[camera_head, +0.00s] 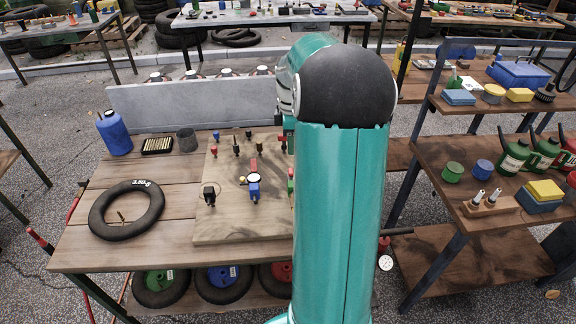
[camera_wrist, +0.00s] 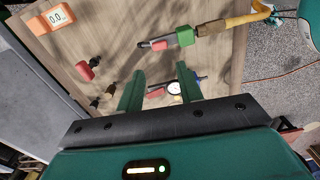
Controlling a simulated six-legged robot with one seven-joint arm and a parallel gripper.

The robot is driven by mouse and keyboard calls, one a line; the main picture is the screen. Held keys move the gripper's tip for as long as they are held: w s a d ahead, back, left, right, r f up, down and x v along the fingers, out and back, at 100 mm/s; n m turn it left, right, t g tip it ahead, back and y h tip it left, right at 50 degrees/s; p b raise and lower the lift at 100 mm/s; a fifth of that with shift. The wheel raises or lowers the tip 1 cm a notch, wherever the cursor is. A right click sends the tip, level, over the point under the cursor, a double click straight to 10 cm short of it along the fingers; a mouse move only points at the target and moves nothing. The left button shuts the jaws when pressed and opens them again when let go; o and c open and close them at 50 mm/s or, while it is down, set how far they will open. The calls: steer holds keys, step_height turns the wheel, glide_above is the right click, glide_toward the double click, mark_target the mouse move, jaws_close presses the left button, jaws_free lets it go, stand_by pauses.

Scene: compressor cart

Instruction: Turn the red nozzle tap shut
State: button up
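A wooden board (camera_head: 230,220) lies on the workbench and carries several small fittings. In the wrist view, a red lever (camera_wrist: 158,45) points out from a green block (camera_wrist: 185,36) with a brass fitting and a yellow hose. A red piece (camera_wrist: 155,92) sits beside a round white gauge (camera_wrist: 173,88). A red knob (camera_wrist: 87,72) stands farther left. I cannot tell for sure which red part is the nozzle tap. My gripper (camera_wrist: 160,90) is open above the board, its green fingers on either side of the red piece and gauge in the picture, with nothing held. My arm hides the board's right side in the head view.
An orange display (camera_wrist: 57,17) reads 0.0. A grey panel (camera_head: 190,108) rises behind. Shelves (camera_head: 480,170) with cans stand at right.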

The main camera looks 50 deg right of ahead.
mark_target(291, 171)
step_height(291, 171, down, 10)
steer(key=shift+f, duration=0.15)
steer(key=shift+c, duration=0.3)
steer(key=c, duration=0.7)
